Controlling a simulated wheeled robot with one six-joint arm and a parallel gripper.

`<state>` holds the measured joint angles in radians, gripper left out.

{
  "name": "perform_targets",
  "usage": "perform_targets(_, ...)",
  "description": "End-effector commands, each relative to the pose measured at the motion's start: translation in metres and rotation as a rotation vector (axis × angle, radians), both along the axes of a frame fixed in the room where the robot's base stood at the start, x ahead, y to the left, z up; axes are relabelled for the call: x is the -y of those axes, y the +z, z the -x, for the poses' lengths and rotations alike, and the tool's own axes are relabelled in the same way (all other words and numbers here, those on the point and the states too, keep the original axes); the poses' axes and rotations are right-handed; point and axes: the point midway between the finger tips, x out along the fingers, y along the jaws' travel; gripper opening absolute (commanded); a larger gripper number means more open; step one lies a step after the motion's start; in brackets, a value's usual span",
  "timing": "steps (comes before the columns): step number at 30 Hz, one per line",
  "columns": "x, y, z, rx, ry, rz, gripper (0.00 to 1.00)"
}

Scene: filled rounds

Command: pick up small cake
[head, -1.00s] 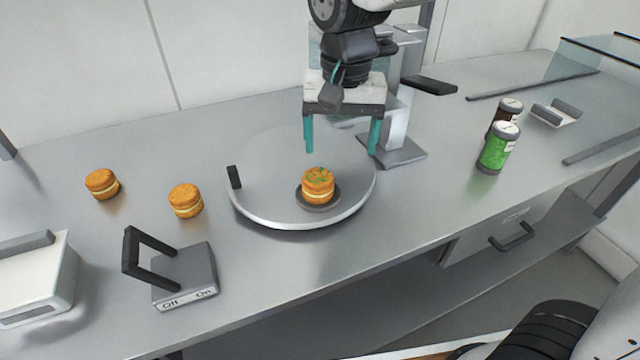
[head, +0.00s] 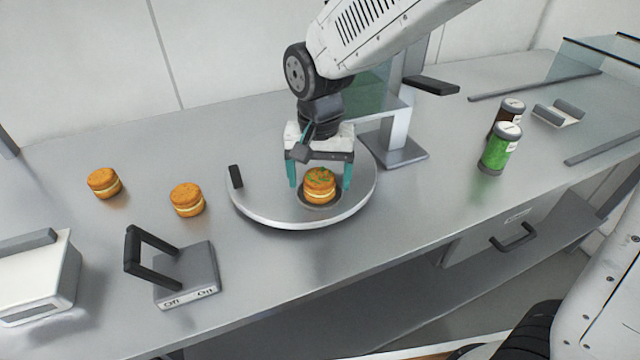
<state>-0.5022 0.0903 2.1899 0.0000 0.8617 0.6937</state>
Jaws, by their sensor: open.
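A small cake (head: 319,184) with a green-sprinkled orange top and a pale filling sits on a small dark round plate (head: 322,206) on the round metal turntable (head: 262,213). My gripper (head: 319,187) is open with teal fingers pointing down, low over the turntable. One finger shows left of this cake and one right of it; whether they touch it I cannot tell. Two plain small cakes without green lie on the counter to the left, one nearer the turntable (head: 187,200) and one farther left (head: 104,183).
A lever switch box (head: 186,275) and a white device (head: 38,280) stand at the front left. Green (head: 500,148) and dark-brown (head: 510,110) jars stand at the right. A metal stand (head: 395,150) rises behind the turntable. The counter front centre is clear.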

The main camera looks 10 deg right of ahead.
Motion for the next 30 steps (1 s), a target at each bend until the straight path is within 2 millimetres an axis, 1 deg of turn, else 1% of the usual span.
perform_targets(3, 0.000, 0.000, 0.000, 0.000, 0.001, 0.000, 0.81)
perform_targets(4, 0.000, 0.000, 0.000, 0.000, 0.001, 0.000, 0.78)
perform_targets(7, 0.000, 0.001, 0.000, 0.001, 0.001, 0.000, 0.51)
perform_targets(8, 0.000, 0.001, 0.000, 0.001, 0.001, -0.001, 0.45)
perform_targets(20, 0.000, 0.003, 0.000, 0.002, 0.001, -0.001, 0.46)
perform_targets(23, -0.001, 0.009, -0.001, 0.004, 0.001, -0.002, 0.46)
perform_targets(26, -0.001, 0.019, -0.001, 0.004, 0.001, -0.002, 0.46)
perform_targets(30, -0.001, 0.037, -0.001, 0.004, 0.000, -0.002, 0.46)
